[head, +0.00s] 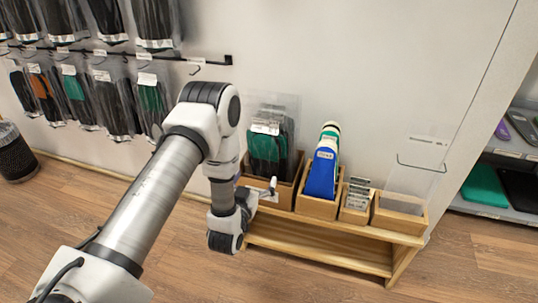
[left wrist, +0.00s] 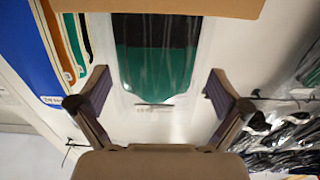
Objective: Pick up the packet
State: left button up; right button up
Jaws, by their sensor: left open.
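A clear packet with a black and green insole (head: 268,147) stands upright in the leftmost wooden box (head: 281,193) on the wooden bench; other packets seem to stand with it. In the left wrist view the packet (left wrist: 154,60) lies between the lines of my two fingers, its green end toward me. My left gripper (head: 270,188) is at the front of that box, and its fingers (left wrist: 157,95) are spread wide with nothing held between them. I cannot tell how far the packet is from the fingertips. My right gripper is not in view.
A box with blue and white insoles (head: 322,175) stands to the right, then a box of small grey packs (head: 357,195) and a box with a clear panel (head: 400,215). Packets hang on a rail (head: 120,52) at the left. Floor in front of the bench is clear.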

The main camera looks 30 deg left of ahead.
aim_at(265, 161)
pick_arm(q)
jog(key=b+x, duration=0.1)
jog(key=x, duration=0.3)
jog(key=b+x, duration=0.1)
jog(key=x, duration=0.1)
jog(key=shift+w+d+f+b, duration=0.2)
jog(key=shift+d+b, duration=0.05)
jog(key=shift+b, duration=0.05)
jog(key=shift+w, duration=0.15)
jog(key=shift+r, duration=0.1)
jog(key=c, duration=0.9)
jog(key=shift+c, duration=0.2)
